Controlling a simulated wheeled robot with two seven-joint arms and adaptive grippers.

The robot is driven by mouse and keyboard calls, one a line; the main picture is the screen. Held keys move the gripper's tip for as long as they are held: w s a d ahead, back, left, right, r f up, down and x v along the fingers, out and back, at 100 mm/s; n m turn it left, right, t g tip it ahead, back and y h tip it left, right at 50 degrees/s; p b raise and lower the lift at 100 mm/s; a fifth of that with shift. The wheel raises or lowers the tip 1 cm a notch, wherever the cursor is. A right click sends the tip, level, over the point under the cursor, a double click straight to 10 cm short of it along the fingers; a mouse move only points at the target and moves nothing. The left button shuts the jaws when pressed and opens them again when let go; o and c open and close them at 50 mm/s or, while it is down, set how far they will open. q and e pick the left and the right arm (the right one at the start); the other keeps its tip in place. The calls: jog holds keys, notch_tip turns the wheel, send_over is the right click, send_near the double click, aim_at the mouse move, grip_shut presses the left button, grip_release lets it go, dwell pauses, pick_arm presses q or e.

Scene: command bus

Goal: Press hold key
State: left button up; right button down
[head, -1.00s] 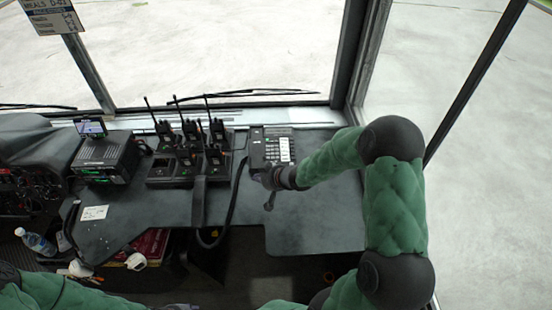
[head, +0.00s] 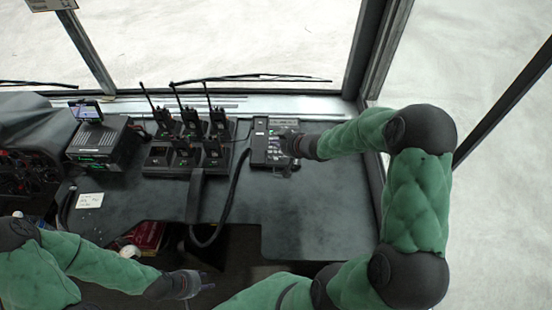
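A dark desk phone (head: 261,150) with a keypad lies on the grey dashboard top, right of the radio charger. My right gripper (head: 284,154) is over the right part of the phone and hides many of its keys. I cannot make out the hold key, nor whether the fingers touch the keypad. The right gripper's fingers are too small and blurred to tell open from shut. My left gripper (head: 205,281) is low in the view, below the desk's front edge, away from the phone. Its fingers are small and dark, and their opening is unclear.
A charger (head: 171,170) with several handheld radios stands left of the phone. A black cable (head: 232,190) loops over the desk's front edge. A black radio box (head: 100,145) with a small screen stands further left. The desk (head: 315,220) is bare in front of the phone.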

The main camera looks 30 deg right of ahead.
jog(key=b, duration=0.7)
send_over(276, 159)
jog(key=s, duration=0.1)
notch_tip(276, 159, down, 7)
jog(key=shift+s+a+f, duration=0.15)
jog(key=shift+f, duration=0.05)
jog(key=shift+f+b, duration=0.35)
jog(key=shift+f, duration=0.2)
jog(key=shift+f, duration=0.1)
jog(key=shift+f, duration=0.35)
jog(key=shift+f+b, duration=0.3)
dwell(0.9)
jog(key=shift+r, duration=0.1)
jog(key=shift+r+p, duration=0.65)
jog(key=shift+p, duration=0.2)
jog(key=shift+r, duration=0.1)
